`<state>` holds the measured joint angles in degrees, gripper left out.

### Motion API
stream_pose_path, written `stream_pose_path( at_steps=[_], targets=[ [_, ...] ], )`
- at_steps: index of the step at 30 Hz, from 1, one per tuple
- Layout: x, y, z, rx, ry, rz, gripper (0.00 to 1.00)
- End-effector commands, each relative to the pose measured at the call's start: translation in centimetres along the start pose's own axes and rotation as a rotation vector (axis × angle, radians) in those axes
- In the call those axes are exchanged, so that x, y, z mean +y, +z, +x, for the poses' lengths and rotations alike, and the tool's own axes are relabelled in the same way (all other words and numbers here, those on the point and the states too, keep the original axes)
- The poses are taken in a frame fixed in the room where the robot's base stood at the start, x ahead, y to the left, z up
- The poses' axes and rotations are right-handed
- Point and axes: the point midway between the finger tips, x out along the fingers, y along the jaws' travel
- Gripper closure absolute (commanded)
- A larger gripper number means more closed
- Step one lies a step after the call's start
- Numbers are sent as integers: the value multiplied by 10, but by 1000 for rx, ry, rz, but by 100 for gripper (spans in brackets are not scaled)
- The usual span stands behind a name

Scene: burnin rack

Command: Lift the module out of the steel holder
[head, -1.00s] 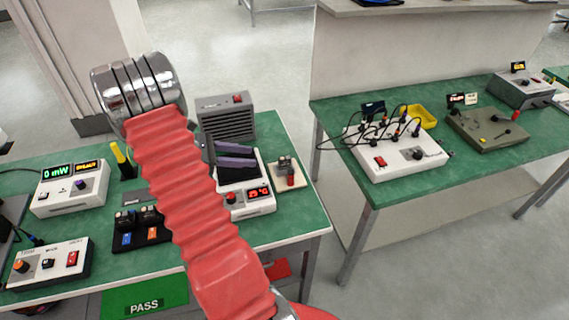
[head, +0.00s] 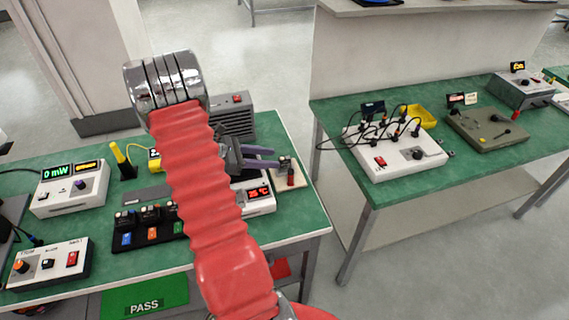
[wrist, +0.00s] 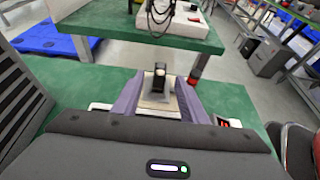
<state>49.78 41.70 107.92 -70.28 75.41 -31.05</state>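The small dark module (head: 284,161) stands upright on the pale plate of the steel holder (head: 298,182) at the right end of the near bench. A red handle with a dark base stands right beside it. In the wrist view the module (wrist: 160,72) sits between and beyond the two purple fingers, over the holder's plate (wrist: 157,103). My gripper (head: 277,157) is open and empty, its fingers pointing right towards the module. I cannot tell whether the fingertips reach around it. My red-sleeved arm hides part of the bench.
A white instrument with a red temperature display (head: 260,203) stands left of the holder, partly under my gripper. A grey vented box (head: 235,115) stands behind. A black rack (head: 148,232) holds several small modules. The second bench (head: 370,195) is across a gap.

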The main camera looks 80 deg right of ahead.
Motion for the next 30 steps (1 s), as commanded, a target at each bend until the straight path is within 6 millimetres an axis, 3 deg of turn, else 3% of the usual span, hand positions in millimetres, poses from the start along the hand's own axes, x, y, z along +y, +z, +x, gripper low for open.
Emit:
stream_pose_path(
  at_steps=[14,24,30],
  targets=[
    [0,0,9,0,-1,1,61],
    [-1,2,49,0,-3,0,61],
    [0,2,58,1,1,0,61]
  ],
)
